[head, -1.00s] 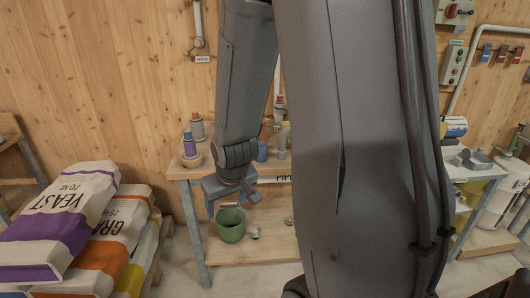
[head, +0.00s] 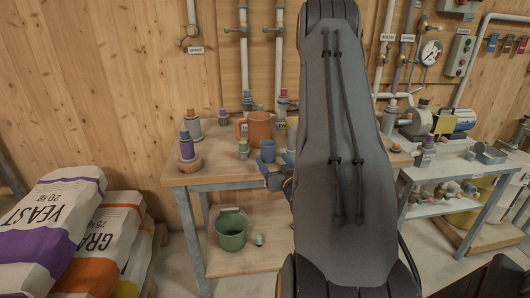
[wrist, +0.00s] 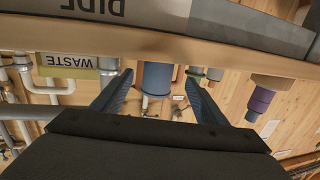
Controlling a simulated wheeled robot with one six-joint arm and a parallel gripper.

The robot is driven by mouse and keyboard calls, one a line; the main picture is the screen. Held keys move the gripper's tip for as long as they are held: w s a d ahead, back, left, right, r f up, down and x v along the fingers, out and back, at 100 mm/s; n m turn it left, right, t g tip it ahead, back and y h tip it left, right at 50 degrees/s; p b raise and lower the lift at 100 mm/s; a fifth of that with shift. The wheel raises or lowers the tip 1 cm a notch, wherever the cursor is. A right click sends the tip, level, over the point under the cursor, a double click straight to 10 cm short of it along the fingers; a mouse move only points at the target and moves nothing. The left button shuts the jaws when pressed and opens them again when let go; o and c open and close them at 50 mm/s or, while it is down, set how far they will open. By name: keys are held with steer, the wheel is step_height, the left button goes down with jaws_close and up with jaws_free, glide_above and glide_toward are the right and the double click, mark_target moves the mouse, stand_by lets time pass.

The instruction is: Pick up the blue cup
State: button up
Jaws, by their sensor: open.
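The blue cup (head: 267,151) stands upright on the wooden bench (head: 215,174), near its front part. In the wrist view, which looks upside down, a blue cup (wrist: 157,79) shows between the two blue fingers of my gripper (wrist: 159,88). The fingers are spread apart with a gap on either side of the cup, and nothing is gripped. In the head view my gripper (head: 273,178) is at the bench's front edge, just below the cup in the picture, partly hidden behind my arm.
An orange jug (head: 260,127) stands behind the cup, and a green bottle (head: 243,149) is to its left. A purple-banded bottle (head: 186,149) stands at the bench's left end. A green bucket (head: 231,229) sits on the lower shelf. Feed sacks (head: 100,235) lie at left.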

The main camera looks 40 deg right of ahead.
mark_target(271, 157)
steer(key=p+x, duration=0.2)
steer(key=x, duration=0.5)
steer(key=shift+s+d+f, duration=0.1)
steer(key=c, duration=1.2)
